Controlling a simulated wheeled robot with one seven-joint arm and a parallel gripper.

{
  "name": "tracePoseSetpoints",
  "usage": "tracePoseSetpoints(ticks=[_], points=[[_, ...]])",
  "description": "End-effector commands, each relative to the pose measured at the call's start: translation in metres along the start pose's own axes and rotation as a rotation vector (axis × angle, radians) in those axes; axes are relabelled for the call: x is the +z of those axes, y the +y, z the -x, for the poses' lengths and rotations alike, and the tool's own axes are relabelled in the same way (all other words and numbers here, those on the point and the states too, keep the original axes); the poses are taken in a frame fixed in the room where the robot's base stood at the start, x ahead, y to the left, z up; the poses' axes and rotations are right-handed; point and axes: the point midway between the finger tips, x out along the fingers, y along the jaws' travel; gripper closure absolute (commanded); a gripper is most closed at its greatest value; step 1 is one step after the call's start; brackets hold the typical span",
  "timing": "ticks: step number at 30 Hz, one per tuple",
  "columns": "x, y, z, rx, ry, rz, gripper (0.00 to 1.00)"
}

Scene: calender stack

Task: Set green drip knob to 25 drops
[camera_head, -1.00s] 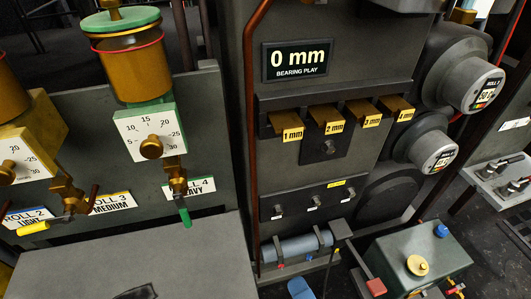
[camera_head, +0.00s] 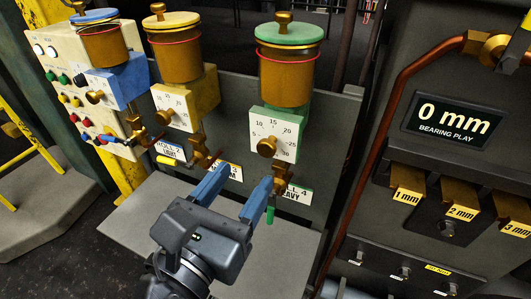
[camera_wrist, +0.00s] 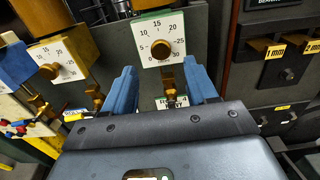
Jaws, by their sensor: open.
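The green oiler (camera_head: 286,60) has a green lid, an amber cup and a green body with a white dial plate (camera_head: 273,134). Its brass drip knob (camera_head: 267,147) sits at the middle of the dial; numbers from about 5 to 30 ring it. In the wrist view the knob (camera_wrist: 160,49) shows ahead, between and beyond the fingers. I cannot make out which number the knob points to. My gripper (camera_head: 235,190) is open and empty, its two blue fingers apart. It is in front of and below the green dial, not touching the knob.
A yellow oiler (camera_head: 178,60) and a blue oiler (camera_head: 102,55) stand to the left, with similar knobs. Brass valves and a green-tipped lever (camera_head: 270,215) hang below the dials. A grey shelf (camera_head: 130,215) lies underneath. A copper pipe (camera_head: 390,110) and the bearing panel (camera_head: 447,122) stand right.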

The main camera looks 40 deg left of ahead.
Motion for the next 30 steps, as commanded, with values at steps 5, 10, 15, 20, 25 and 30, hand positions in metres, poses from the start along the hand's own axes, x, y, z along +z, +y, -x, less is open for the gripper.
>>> tracePoseSetpoints(ticks=[5,10,15,20,25,30], points=[[0.001,-0.001,-0.029,-0.002,0.000,-0.002,0.43],[0.000,-0.001,-0.052,-0.002,0.000,-0.002,0.43],[0.000,-0.001,-0.064,0.000,0.001,-0.004,0.43],[0.000,-0.001,-0.066,0.001,0.001,-0.004,0.43],[0.000,-0.001,-0.066,0.000,0.000,-0.004,0.47],[0.000,-0.001,-0.066,0.000,0.000,-0.004,0.63]])
